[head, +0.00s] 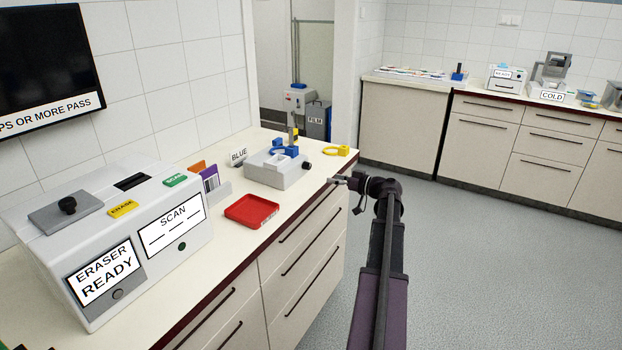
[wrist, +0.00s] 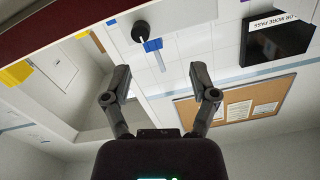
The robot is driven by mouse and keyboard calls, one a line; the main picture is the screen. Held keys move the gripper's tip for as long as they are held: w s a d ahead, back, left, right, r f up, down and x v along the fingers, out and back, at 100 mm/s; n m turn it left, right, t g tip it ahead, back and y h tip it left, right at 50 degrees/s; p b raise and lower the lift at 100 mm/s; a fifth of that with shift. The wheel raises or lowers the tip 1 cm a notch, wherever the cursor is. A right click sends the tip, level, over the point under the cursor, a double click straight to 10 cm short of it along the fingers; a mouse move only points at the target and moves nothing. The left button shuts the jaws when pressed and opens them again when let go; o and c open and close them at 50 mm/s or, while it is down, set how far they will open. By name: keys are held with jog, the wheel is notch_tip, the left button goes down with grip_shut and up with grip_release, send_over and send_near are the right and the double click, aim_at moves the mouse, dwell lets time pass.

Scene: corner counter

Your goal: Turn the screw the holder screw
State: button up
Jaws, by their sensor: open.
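The holder is a light grey block (head: 268,170) on the counter, with blue parts on top and an upright post. Its screw has a round black knob (head: 307,166) on the right side, facing the counter's front edge. In the wrist view a round black knob (wrist: 140,31), which looks like this screw, shows above and slightly left of the finger gap. My gripper (head: 338,180) is just to the right of the knob in the head view, near the counter edge and apart from it. In the wrist view my gripper (wrist: 161,78) has its fingers spread with nothing between them.
A yellow ring-like piece (head: 340,151) lies right of the holder. The dark counter edge (wrist: 60,25) crosses the wrist view's upper left. Open floor lies right.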

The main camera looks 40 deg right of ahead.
aim_at(310, 167)
jog(key=d, duration=0.1)
jog(key=s+d, duration=0.1)
jog(key=s+d+t, duration=0.1)
jog(key=shift+d+f+h+b, duration=0.1)
jog(key=shift+d+h+b, duration=0.1)
jog(key=shift+h+b, duration=0.1)
jog(key=shift+w, duration=0.15)
jog(key=x, duration=1.3)
jog(key=shift+w+a, duration=0.15)
jog(key=shift+w, duration=0.2)
grip_shut()
